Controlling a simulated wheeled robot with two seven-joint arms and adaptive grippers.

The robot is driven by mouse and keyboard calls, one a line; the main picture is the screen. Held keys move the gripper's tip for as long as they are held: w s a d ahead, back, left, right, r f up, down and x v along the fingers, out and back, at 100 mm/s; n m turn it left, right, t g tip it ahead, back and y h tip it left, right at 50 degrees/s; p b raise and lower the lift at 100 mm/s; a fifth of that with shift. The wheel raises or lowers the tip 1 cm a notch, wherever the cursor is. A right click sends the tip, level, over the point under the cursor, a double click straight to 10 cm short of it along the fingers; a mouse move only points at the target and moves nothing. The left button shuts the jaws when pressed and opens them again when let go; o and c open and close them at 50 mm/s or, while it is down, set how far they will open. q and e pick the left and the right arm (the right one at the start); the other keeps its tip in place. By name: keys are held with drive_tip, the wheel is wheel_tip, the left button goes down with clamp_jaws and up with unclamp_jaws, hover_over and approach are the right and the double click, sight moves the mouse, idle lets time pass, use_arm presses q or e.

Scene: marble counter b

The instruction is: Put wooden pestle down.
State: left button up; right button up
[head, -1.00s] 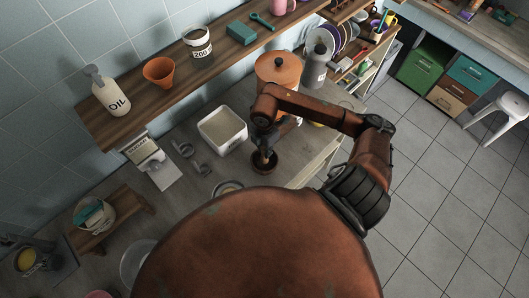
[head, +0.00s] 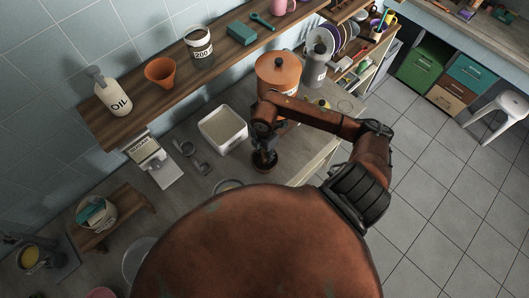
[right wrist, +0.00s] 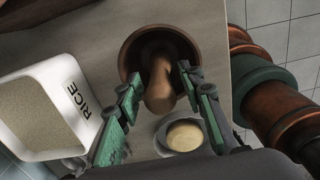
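The wooden pestle (right wrist: 160,85) leans inside a dark brown wooden bowl (right wrist: 129,52), with its near end pointing toward my wrist camera. My right gripper (right wrist: 160,76) has its green-padded fingers spread on either side of the pestle, with a gap showing at each side. In the head view, my right gripper (head: 264,148) points down over the bowl (head: 265,163) on the counter. It hides most of the pestle there. My left gripper is not in view.
A white rice container (right wrist: 55,118) stands left of the bowl. A small dish with a pale yellow round content (right wrist: 185,136) is close to the bowl. A copper-coloured pot (head: 277,72) stands behind my arm. The counter's edge lies to the right.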

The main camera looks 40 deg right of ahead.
drive_tip(key=shift+r, duration=0.1)
drive_tip(key=shift+r, duration=0.3)
wheel_tip(320, 180, up, 10)
drive_tip(key=shift+r+b, duration=0.2)
drive_tip(key=shift+b, duration=1)
drive_tip(key=shift+r, duration=0.6)
